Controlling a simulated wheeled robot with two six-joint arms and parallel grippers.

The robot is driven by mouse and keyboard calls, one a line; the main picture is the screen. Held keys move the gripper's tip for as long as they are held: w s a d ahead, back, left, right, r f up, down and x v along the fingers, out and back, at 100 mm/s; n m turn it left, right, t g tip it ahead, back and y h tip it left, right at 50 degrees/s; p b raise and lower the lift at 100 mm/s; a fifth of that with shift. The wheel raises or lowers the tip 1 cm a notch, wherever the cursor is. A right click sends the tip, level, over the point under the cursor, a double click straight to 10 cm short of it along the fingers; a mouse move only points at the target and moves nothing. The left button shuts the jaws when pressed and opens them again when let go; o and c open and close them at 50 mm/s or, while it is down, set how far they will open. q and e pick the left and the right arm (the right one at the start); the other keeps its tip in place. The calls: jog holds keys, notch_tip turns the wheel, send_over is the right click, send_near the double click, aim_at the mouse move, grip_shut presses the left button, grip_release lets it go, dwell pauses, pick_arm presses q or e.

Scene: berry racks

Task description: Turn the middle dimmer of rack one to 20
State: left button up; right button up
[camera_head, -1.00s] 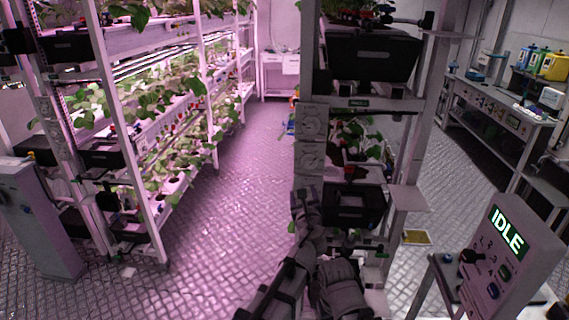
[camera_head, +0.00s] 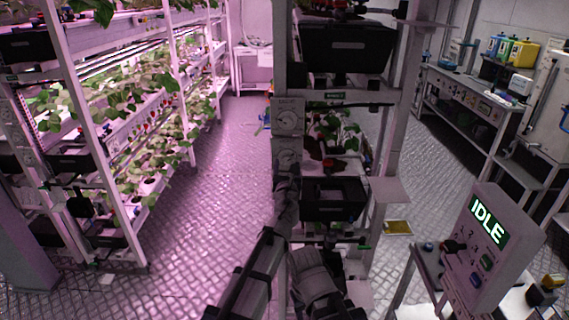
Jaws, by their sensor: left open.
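The nearest rack, in the middle of the head view, has a dark post with a column of pale dimmer boxes. The upper dimmer (camera_head: 289,117) and the dimmer below it (camera_head: 287,155) show round knobs. The post lower down is hidden by my left gripper (camera_head: 287,188), which is open and just below the second dimmer. I cannot tell whether it touches the post or a knob. The knob settings are too small to read. A small green label (camera_head: 334,96) on this rack is also unreadable. My right gripper is not in view.
A long planted rack (camera_head: 130,130) stands on the left under pink light. A black bin (camera_head: 345,48) and a lower black bin (camera_head: 335,200) sit in the middle rack. A console reading IDLE (camera_head: 488,222) stands at right. The floor aisle (camera_head: 210,180) is clear.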

pick_arm(q)
jog(key=shift+w, duration=0.95)
jog(key=shift+s, duration=0.1)
grip_shut()
